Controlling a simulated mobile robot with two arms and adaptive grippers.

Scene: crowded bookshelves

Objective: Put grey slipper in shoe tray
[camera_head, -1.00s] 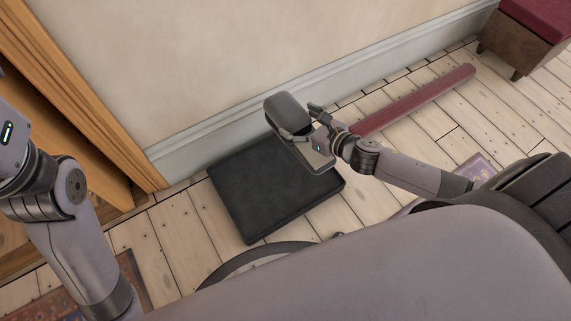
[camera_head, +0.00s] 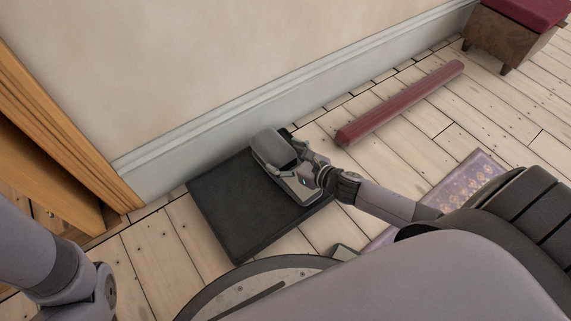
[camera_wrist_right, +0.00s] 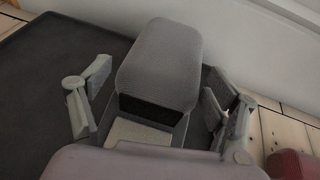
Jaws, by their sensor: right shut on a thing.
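The grey slipper (camera_head: 275,148) is over the far right part of the black shoe tray (camera_head: 240,220), close to the wall. In the right wrist view the slipper (camera_wrist_right: 160,60) shows its ribbed grey toe and pale insole between the two fingers. My right gripper (camera_head: 297,160) is shut on it. Whether the slipper touches the tray cannot be told. The tray lies flat on the floor and also shows in the right wrist view (camera_wrist_right: 40,110). The left arm shows at the lower left, but its fingers are outside the view.
A wall with a pale baseboard (camera_head: 230,125) runs behind the tray. A long dark red bar (camera_head: 400,103) lies on the floor to the right. A wooden door frame (camera_head: 60,120) is at left, a patterned rug (camera_head: 465,185) at right, and a red-topped bench (camera_head: 508,35) at far right.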

